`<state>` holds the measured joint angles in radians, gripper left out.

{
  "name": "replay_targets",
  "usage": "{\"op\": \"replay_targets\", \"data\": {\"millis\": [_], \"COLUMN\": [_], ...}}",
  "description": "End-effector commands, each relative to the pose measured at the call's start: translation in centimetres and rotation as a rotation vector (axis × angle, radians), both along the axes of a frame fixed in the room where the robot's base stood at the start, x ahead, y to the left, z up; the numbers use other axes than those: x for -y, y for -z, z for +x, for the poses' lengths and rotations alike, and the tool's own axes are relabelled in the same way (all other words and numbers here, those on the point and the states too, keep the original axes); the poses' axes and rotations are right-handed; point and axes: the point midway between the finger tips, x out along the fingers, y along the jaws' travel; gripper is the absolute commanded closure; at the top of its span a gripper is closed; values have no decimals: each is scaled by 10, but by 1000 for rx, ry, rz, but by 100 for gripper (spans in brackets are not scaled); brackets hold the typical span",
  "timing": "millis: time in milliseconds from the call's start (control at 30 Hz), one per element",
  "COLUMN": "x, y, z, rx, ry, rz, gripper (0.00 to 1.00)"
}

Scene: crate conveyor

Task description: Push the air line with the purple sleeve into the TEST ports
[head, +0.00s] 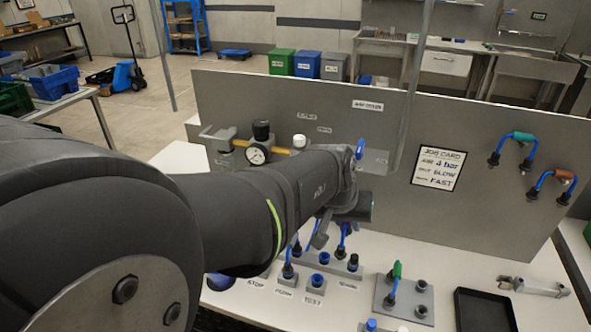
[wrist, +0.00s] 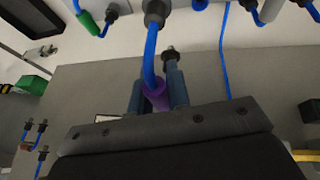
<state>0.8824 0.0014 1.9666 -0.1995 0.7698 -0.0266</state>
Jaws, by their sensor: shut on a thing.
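The blue air line with the purple sleeve (wrist: 156,96) is in my gripper (wrist: 157,88) in the wrist view. The jaws are shut on the sleeve, one finger on each side. From the sleeve the blue tube runs up to a black end fitting (wrist: 154,14). Another dark fitting (wrist: 171,54) shows beside the right finger; I cannot tell whether it belongs to this line. In the head view my gripper (head: 322,232) is above the row of port blocks, partly hidden by my arm. A blue-collared TEST port (head: 318,280) stands behind its label; whether any plug touches a port is unclear.
A green-sleeved line (head: 397,270) stands on a grey port block (head: 408,300) at right. Teal-sleeved (head: 523,137) and orange-sleeved (head: 565,177) lines hang on the panel (head: 450,220). A gauge (head: 256,153), black tray (head: 483,312) and metal clamp-like part (head: 533,286) are nearby.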

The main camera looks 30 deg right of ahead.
Motion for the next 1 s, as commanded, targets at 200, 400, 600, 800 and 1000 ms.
{"op": "replay_targets", "data": {"millis": [200,400,600,800,1000], "x": [-24,-31,-31,-31,-31], "y": [-5,-4,12,36,60], "z": [27,33,33,33,33], "rx": [2,1,0,-1,-1], "ry": [-2,3,4,4,4], "rz": [-1,0,1,3,3], "gripper": [100,100,100,100,100]}}
